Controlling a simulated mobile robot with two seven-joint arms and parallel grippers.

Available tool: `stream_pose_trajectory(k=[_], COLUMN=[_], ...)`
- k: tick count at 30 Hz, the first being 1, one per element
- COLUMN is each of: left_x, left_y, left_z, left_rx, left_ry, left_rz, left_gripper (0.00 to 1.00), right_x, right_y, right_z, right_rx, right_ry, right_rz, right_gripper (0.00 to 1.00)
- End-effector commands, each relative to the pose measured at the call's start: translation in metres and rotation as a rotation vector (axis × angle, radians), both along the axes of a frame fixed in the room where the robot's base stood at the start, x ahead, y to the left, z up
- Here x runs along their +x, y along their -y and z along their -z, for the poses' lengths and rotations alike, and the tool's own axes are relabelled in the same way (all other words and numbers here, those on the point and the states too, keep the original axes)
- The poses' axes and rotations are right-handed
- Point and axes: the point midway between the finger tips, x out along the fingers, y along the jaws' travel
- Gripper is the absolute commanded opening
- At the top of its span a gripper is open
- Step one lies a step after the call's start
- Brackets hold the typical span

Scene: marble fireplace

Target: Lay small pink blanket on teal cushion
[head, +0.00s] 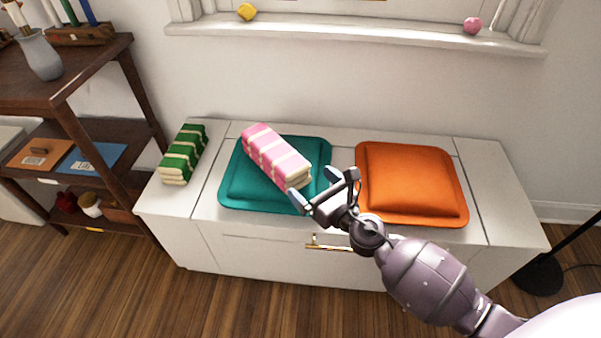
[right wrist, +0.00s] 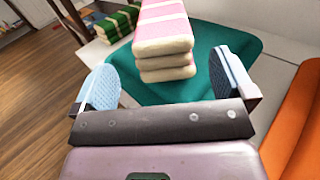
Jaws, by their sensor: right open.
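The folded pink blanket (head: 274,155) with cream stripes lies on the teal cushion (head: 238,189), set at a slant across it. My right gripper (head: 317,187) is open at the near right edge of the teal cushion, by the blanket's near end. In the right wrist view, the blanket's folded end (right wrist: 163,45) shows ahead of the gap between the two pale blue finger pads, with the teal cushion (right wrist: 205,55) under it. The fingers appear apart from the blanket. My left gripper is not in view.
An orange cushion (head: 410,185) lies to the right on the white bench (head: 495,190). A folded green blanket (head: 184,154) lies at the bench's left end. A dark wooden shelf (head: 75,85) stands at left, and a window sill (head: 350,35) runs above.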

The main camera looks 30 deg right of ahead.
Motion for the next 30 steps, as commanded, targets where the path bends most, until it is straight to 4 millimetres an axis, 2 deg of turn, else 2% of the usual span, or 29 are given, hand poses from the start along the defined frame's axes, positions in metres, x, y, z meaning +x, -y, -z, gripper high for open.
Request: stream_pose_trajectory(k=[3,9,30], left_x=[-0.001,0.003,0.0], left_y=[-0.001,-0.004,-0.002], left_z=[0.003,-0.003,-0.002], left_rx=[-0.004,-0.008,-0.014], left_ry=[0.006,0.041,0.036], left_rz=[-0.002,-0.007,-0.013], left_gripper=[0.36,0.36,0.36], right_x=[-0.02,-0.038,-0.043], right_y=[0.004,0.007,0.008], right_z=[0.004,0.002,-0.002], right_rx=[-0.001,0.0,0.016], right_ry=[-0.006,-0.004,-0.004], right_rz=[0.0,0.0,0.002], right_gripper=[1.0,1.0,1.0])
